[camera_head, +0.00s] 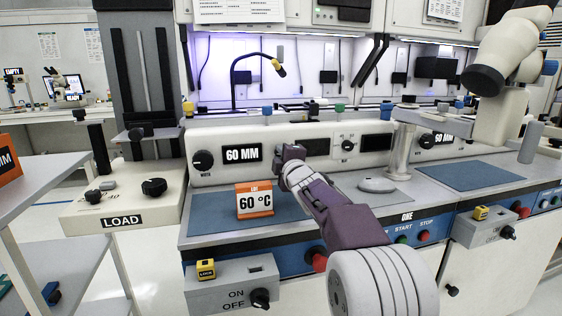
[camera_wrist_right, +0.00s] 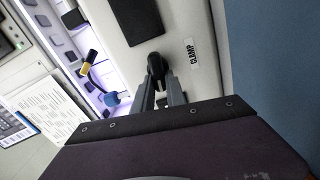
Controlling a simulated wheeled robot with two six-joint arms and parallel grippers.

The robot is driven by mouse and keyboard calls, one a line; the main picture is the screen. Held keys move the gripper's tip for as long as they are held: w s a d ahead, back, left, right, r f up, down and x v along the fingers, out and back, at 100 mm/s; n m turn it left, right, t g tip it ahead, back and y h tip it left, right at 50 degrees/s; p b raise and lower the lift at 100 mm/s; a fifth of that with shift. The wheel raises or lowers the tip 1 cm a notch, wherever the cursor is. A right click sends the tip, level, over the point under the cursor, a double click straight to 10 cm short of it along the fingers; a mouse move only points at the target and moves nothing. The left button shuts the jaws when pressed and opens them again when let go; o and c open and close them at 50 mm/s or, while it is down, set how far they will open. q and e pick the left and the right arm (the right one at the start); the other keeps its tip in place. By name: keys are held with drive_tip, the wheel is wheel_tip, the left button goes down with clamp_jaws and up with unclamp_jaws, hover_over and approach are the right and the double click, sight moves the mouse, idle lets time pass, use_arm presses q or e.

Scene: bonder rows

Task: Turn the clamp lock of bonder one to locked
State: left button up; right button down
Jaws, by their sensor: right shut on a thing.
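Bonder one (camera_head: 225,178) is the white bench unit with a 60 MM display and the label ONE (camera_head: 407,217) on its front edge. My right gripper (camera_head: 291,154) reaches to its front panel and hides that part of the panel in the head view. In the right wrist view my right gripper (camera_wrist_right: 160,93) is shut on a black knob (camera_wrist_right: 156,66), the clamp lock. A CLAMP label (camera_wrist_right: 192,53) sits beside the knob. The jaws hide part of the knob, and I cannot read its setting. My left gripper is not in view.
A grey ON/OFF box (camera_head: 232,287) with a yellow lock tag juts out in front. A LOAD station (camera_head: 120,208) stands at left.

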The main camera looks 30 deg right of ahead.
drive_tip(key=shift+f+n+b, duration=0.2)
drive_tip(key=shift+n+b, duration=0.15)
drive_tip(key=shift+n, duration=0.55)
drive_tip(key=c, duration=1.4)
unclamp_jaws()
drive_tip(key=shift+o, duration=0.2)
drive_tip(key=v, duration=0.9)
drive_tip(key=shift+s, duration=0.1)
drive_tip(key=shift+r+p, duration=0.1)
drive_tip(key=shift+p, duration=0.2)
